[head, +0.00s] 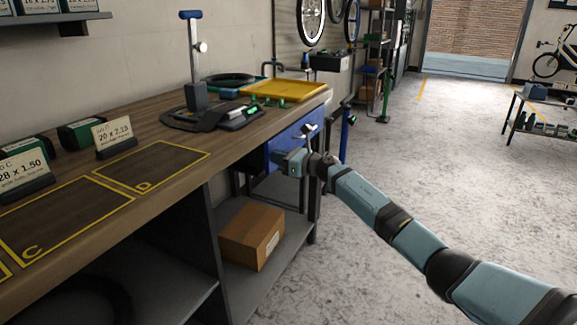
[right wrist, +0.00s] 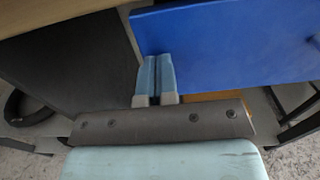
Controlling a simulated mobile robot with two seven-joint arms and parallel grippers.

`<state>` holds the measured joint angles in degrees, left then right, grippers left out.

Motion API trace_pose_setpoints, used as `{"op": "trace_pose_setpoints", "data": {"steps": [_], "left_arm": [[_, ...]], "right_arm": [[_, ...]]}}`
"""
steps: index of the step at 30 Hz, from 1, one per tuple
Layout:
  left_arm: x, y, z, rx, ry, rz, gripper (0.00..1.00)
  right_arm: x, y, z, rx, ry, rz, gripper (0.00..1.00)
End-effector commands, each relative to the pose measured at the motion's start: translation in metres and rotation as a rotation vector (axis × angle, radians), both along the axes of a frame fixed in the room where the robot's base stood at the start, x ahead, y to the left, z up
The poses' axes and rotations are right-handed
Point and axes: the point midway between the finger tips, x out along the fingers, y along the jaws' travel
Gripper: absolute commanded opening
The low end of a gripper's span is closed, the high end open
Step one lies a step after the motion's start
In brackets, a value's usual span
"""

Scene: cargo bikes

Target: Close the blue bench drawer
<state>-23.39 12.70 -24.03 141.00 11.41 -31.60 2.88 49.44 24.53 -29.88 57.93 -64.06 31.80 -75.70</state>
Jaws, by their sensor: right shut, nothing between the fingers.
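The blue bench drawer (head: 290,139) is under the far end of the wooden workbench top. In the head view my right gripper (head: 290,160) is at its front, covering part of it. In the right wrist view the blue drawer front (right wrist: 235,45) fills the upper right. The shut, empty fingertips (right wrist: 155,62) point at its left lower part, very near or touching; I cannot tell which. How far the drawer stands out from the bench is hard to tell. My left gripper is not in view.
The workbench (head: 165,185) runs along the left, with a cardboard box (head: 252,236) on its lower shelf. A yellow tray (head: 285,89) and a black stand (head: 205,113) are on top. A blue post (head: 345,138) stands beyond the drawer.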

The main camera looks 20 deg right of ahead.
Motion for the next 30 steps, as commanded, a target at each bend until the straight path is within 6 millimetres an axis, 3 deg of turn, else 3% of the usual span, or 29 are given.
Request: {"op": "trace_pose_setpoints", "data": {"steps": [21,30], "left_arm": [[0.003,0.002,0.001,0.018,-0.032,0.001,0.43],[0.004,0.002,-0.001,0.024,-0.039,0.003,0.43]], "right_arm": [[0.008,0.007,0.005,0.005,-0.005,-0.001,0.0],[-0.006,-0.019,0.001,0.0,-0.003,-0.003,0.0]]}}
